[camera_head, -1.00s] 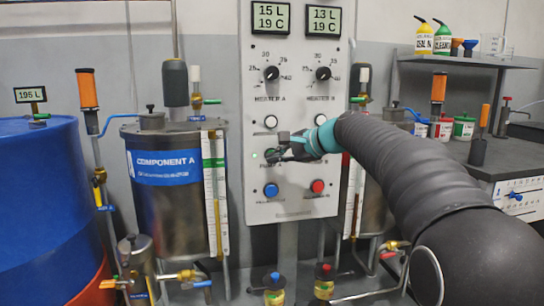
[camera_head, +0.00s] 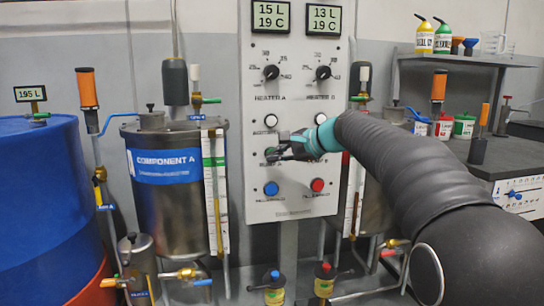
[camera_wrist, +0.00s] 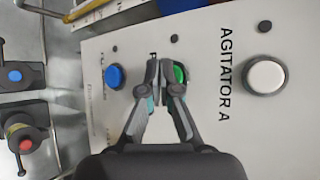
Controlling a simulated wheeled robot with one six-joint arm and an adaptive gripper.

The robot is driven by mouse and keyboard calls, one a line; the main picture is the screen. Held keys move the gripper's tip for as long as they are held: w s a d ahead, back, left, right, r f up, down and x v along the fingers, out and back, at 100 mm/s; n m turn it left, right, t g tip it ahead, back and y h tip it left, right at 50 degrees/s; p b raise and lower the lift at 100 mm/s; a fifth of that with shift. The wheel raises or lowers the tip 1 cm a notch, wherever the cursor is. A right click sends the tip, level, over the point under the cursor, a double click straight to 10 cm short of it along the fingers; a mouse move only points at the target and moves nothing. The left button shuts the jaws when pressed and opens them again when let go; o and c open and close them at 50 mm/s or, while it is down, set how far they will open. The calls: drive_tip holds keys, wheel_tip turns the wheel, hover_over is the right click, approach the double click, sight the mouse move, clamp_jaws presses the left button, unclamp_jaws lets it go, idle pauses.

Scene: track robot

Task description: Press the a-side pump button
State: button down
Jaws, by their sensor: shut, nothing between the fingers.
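The control panel (camera_head: 293,200) stands upright ahead of me. On its left column, a green button (camera_wrist: 181,73) lies between the white Agitator A button (camera_wrist: 266,75) and the blue button (camera_wrist: 115,76). This green button is probably the a-side pump button; its label is not clearly readable. My gripper (camera_head: 272,154) is at that button in the head view and mostly hides it. In the wrist view my gripper (camera_wrist: 160,68) is shut and empty, its fingertips overlapping the green button's left part. I cannot tell whether they touch it.
The Component A tank (camera_head: 167,200) and a blue drum (camera_head: 40,190) stand left of the panel. A red button (camera_head: 317,185) is on the panel's right column. Valves with blue and red knobs (camera_head: 274,290) sit below. A workbench (camera_head: 490,165) is at right.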

drive_tip(key=shift+s+d+b, duration=0.3)
drive_tip(key=shift+s+b, duration=0.2)
drive_tip(key=shift+s, duration=0.45)
drive_tip(key=shift+s+d+b, duration=0.25)
drive_tip(key=shift+s+b, duration=0.2)
drive_tip(key=shift+s, duration=0.5)
drive_tip(key=shift+s+d+b, duration=0.3)
drive_tip(key=shift+s+b, duration=0.2)
drive_tip(key=shift+s, duration=0.45)
